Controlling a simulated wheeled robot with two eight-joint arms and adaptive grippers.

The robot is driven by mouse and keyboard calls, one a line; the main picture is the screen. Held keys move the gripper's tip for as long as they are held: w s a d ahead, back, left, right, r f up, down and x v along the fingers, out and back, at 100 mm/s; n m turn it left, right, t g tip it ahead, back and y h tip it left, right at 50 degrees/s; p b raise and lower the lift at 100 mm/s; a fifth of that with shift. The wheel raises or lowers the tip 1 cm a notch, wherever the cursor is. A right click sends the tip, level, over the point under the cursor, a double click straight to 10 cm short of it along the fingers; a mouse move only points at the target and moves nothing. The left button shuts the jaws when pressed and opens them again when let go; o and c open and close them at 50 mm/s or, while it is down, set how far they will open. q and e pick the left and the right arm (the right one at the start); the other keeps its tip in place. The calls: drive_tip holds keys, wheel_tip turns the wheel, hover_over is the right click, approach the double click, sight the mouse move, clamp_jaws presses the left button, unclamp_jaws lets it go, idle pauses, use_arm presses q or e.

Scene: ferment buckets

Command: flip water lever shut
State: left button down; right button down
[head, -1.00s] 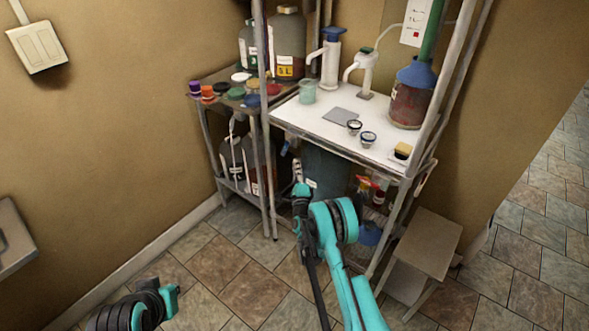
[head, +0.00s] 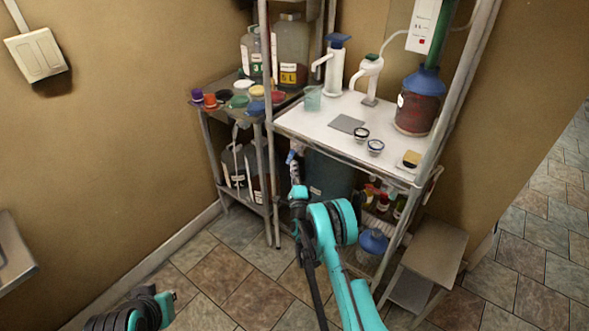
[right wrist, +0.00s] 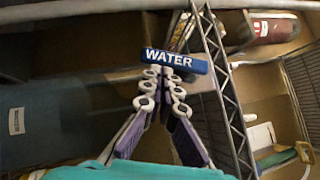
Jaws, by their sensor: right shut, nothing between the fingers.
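The water lever is a blue bar with white "WATER" lettering. In the right wrist view the lever (right wrist: 176,61) lies across just beyond my right fingertips. It also shows small in the head view (head: 291,156), at the rack's front left side below the white worktop. My right gripper (head: 294,172) is right at the lever, shut, with nothing between its fingers. In the right wrist view the fingertips (right wrist: 165,74) meet at the lever's lower edge; whether they touch it I cannot tell. My left gripper (head: 164,303) is low at the left, its fingers too unclear to read.
A dark blue-green bucket (head: 330,176) stands under the white worktop (head: 310,122), behind my right gripper. Rack posts stand close by. Bottles (head: 382,198) sit low to the right. A stool (head: 437,255) is at the right. The tiled floor at left is clear.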

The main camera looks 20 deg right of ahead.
sight(287, 162)
drive_tip(key=shift+w+a+f, duration=0.1)
drive_tip(key=shift+w+a, duration=0.2)
drive_tip(key=shift+w, duration=0.05)
drive_tip(key=shift+w+a, duration=0.35)
drive_tip(key=shift+w, duration=0.1)
drive_tip(key=shift+w+a, duration=0.4)
drive_tip(key=shift+w, duration=0.15)
use_arm(q)
drive_tip(key=shift+w+a, duration=0.75)
drive_tip(key=shift+w, duration=0.2)
use_arm(e)
drive_tip(key=shift+w+a+r, duration=0.9)
drive_tip(key=shift+w+a, duration=0.05)
drive_tip(key=shift+w, duration=0.25)
drive_tip(key=v, duration=0.7)
drive_tip(key=shift+s, duration=0.25)
